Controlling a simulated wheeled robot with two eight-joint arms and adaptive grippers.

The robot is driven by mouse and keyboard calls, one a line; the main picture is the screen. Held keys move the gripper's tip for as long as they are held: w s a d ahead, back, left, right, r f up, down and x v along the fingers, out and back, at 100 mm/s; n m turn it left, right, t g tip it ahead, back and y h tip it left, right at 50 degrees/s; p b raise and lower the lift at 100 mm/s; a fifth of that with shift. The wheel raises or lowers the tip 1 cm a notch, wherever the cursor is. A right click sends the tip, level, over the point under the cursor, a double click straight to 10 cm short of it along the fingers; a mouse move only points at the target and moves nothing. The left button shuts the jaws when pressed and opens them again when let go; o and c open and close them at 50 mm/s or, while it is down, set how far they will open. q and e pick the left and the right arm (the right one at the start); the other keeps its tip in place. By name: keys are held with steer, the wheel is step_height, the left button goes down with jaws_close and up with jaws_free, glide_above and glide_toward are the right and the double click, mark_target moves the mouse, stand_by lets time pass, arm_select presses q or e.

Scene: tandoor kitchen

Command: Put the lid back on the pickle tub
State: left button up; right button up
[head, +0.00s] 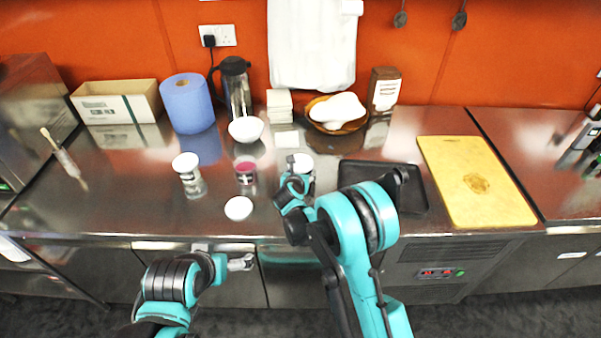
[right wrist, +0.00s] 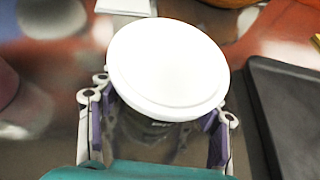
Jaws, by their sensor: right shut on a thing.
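A small tub (head: 245,173) with a dark pink top and a dark label stands upright mid-counter. I cannot tell if the pink is its contents. A loose white round lid (head: 238,208) lies on the counter in front of it. My right gripper (head: 296,182) is shut on a white-lidded tub (head: 303,162) to the right of the pink-topped tub. In the right wrist view, its white lid (right wrist: 168,68) sits between the fingers and hides most of its body. My left gripper (head: 242,262) is low in front of the counter, apart from everything; its fingers are unclear.
Another white-lidded tub (head: 188,175) stands to the left. A white bowl (head: 246,129) is behind the pink-topped tub. A black tray (head: 412,183) and a yellow cutting board (head: 475,180) lie to the right. A blue paper roll (head: 187,103) and flask (head: 236,88) stand at the back.

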steer(key=o, duration=1.2)
steer(key=shift+f, duration=0.2)
steer(key=o, duration=0.5)
steer(key=shift+r, duration=0.1)
steer(key=shift+r, duration=0.3)
steer(key=p+v, duration=0.2)
steer(key=v, duration=1)
steer(key=shift+f+p, duration=0.1)
steer(key=shift+p, duration=0.25)
